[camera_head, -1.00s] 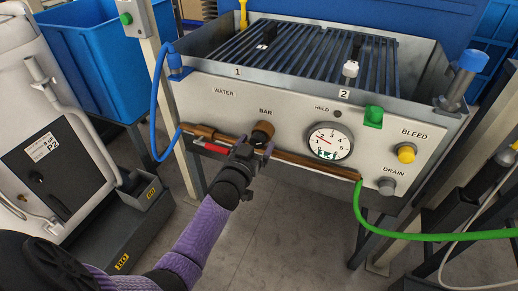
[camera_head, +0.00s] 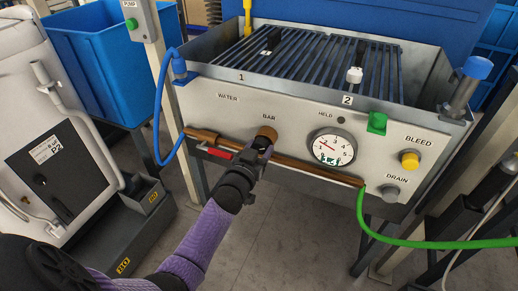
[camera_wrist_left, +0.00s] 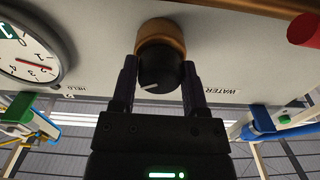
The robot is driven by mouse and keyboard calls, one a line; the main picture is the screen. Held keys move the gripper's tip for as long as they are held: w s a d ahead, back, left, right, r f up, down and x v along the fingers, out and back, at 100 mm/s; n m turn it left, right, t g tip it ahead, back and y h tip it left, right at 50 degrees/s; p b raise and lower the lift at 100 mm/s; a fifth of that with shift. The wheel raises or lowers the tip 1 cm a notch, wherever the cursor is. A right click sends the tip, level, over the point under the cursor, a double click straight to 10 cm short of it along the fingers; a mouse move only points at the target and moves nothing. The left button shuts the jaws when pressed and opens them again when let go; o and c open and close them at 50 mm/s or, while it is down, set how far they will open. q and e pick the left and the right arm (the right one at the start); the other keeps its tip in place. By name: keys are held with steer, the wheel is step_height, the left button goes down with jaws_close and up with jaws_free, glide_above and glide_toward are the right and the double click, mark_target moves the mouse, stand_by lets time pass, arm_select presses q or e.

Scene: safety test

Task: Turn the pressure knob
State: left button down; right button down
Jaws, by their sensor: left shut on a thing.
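The pressure knob (camera_head: 267,133) is a brown and black round knob under the BAR label on the front panel (camera_head: 205,110). It also shows in the left wrist view as a black cap with a light mark on a copper-brown base (camera_wrist_left: 161,66). My left gripper (camera_head: 262,147) is at the knob, with one finger on each side of its black cap, and is shut on it. In the left wrist view the left gripper's fingers (camera_wrist_left: 160,86) flank the cap. The round gauge (camera_head: 331,147) is right of the knob, with a red needle. My right gripper is not in view.
A copper pipe (camera_head: 310,172) with a red lever (camera_head: 219,153) runs below the knob. A yellow BLEED knob (camera_head: 410,160) and a grey DRAIN knob (camera_head: 389,192) are at the right. A green hose (camera_head: 420,241) hangs from the pipe's right end.

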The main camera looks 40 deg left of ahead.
arm_select(q)
steer(key=m, duration=1)
steer(key=shift+a, duration=0.1)
steer(key=shift+m, duration=1.7)
steer(key=shift+c, duration=0.5)
jaws_free()
